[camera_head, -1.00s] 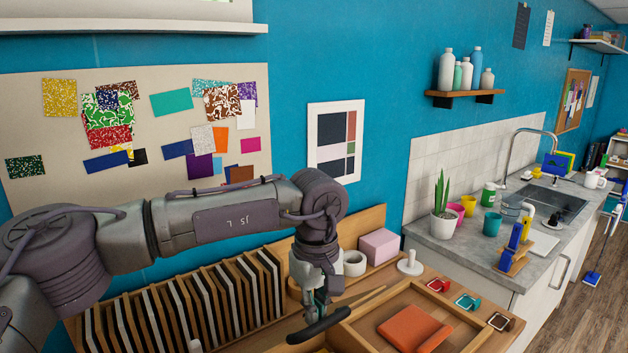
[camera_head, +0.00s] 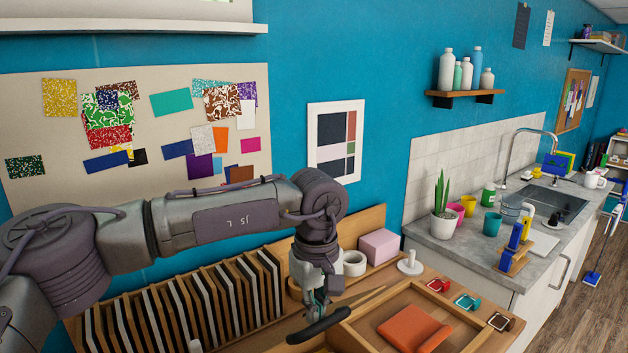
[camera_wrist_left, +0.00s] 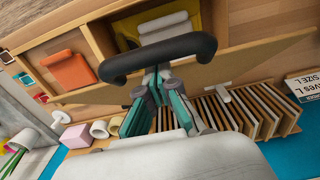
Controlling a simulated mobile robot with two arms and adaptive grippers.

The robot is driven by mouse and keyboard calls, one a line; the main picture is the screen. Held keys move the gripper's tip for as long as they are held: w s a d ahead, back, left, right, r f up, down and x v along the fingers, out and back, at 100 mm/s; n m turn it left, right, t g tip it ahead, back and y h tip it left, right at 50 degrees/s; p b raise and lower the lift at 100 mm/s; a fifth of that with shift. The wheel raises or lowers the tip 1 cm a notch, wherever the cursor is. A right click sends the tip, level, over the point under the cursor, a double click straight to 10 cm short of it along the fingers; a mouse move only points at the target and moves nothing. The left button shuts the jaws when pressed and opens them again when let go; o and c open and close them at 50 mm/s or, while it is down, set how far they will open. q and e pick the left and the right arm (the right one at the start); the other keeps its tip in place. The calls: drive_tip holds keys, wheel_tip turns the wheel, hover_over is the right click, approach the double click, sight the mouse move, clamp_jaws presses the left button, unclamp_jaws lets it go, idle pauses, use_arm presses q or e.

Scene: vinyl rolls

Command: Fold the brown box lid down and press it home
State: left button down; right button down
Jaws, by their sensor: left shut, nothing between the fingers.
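The brown box lid (camera_head: 362,301) shows as a thin wooden panel, nearly edge-on and raised at the back of the wooden box (camera_head: 455,333). In the left wrist view, the lid (camera_wrist_left: 225,69) stretches across the middle. A black curved handle (camera_head: 318,327) is by the lid's left end; it also shows in the left wrist view (camera_wrist_left: 158,57). My left gripper (camera_head: 319,307) is shut and empty, close behind the handle and lid. I cannot tell if its fingertips (camera_wrist_left: 154,83) touch them. My right gripper is not in view.
An orange piece (camera_head: 413,328) lies in the box's open compartment. A rack of black and white panels (camera_head: 180,307) stands left of my gripper. White rolls (camera_head: 354,263) and a pink block (camera_head: 379,246) sit behind. Small coloured holders (camera_head: 467,301) line the right side.

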use_arm(q)
drive_tip(key=shift+s+d+f, duration=0.1)
drive_tip(key=shift+f, duration=0.1)
drive_tip(key=shift+s+d+f+b, duration=0.45)
drive_tip(key=shift+s+f+b, duration=0.2)
drive_tip(key=shift+b, duration=0.25)
drive_tip(key=s+d+f+b, duration=0.3)
drive_tip(key=s+f+b, duration=0.1)
drive_tip(key=f+b, duration=0.2)
drive_tip(key=shift+s+f+b, duration=0.2)
drive_tip(key=shift+f+b, duration=0.15)
drive_tip(key=shift+f, duration=0.1)
idle(0.6)
drive_tip(key=shift+d, duration=0.1)
wheel_tip(320, 180, down, 8)
drive_tip(key=s+d+b, duration=0.2)
drive_tip(key=b, duration=0.5)
drive_tip(key=shift+s, duration=0.3)
idle(0.5)
